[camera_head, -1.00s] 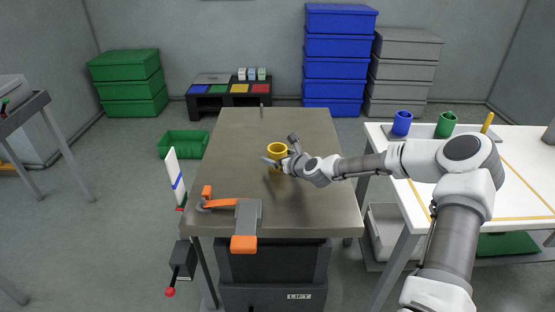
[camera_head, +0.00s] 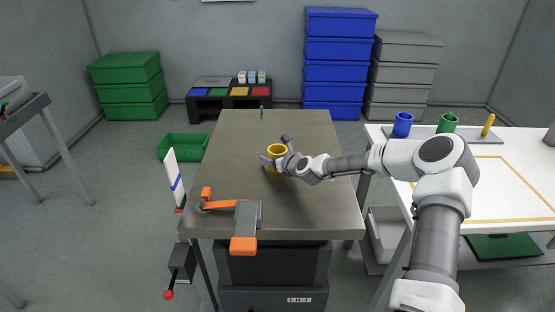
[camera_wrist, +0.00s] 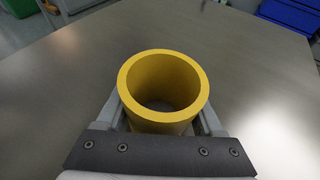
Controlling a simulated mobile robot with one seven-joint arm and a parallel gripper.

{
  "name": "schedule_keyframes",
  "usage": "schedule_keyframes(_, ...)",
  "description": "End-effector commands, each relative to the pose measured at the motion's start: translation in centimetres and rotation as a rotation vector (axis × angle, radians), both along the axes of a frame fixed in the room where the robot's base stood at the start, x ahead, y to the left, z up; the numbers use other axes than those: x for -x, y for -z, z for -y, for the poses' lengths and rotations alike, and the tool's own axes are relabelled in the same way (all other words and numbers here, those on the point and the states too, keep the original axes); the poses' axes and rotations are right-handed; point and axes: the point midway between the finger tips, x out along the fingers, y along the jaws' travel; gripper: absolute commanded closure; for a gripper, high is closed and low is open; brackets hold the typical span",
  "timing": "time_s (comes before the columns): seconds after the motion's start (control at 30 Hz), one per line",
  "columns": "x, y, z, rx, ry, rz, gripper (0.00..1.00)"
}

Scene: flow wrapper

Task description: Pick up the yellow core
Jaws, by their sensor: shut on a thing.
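The yellow core (camera_head: 277,149) is a short, open, upright ring on the grey-brown table (camera_head: 235,180). In the wrist view the yellow core (camera_wrist: 126,84) stands between the two fingers, and I look down into its hollow. My gripper (camera_head: 274,162) is shut on it, with one finger on each side of its outer wall; it also shows in the wrist view (camera_wrist: 163,125). The core's lower part is hidden by my gripper. I cannot tell whether its base touches the table.
An orange-and-grey lever device (camera_head: 246,222) sits at the table's front left corner. A white side table (camera_head: 500,200) on the right holds a blue core (camera_head: 402,125) and a green core (camera_head: 446,123). A green bin (camera_head: 183,146) lies on the floor at left. The table's middle is clear.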

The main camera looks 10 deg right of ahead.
Motion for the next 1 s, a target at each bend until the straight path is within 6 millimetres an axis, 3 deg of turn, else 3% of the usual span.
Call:
schedule_keyframes(0.07,0.0,0.0,0.0,0.0,0.0,0.0,0.85)
schedule_keyframes(0.37,0.0,-0.3,0.0,0.0,0.0,0.001,0.85)
schedule_keyframes(0.67,0.0,-4.3,0.0,0.001,-0.001,0.002,0.85)
schedule_keyframes(1.0,-1.1,-8.8,7.5,-0.001,0.004,0.003,0.85)
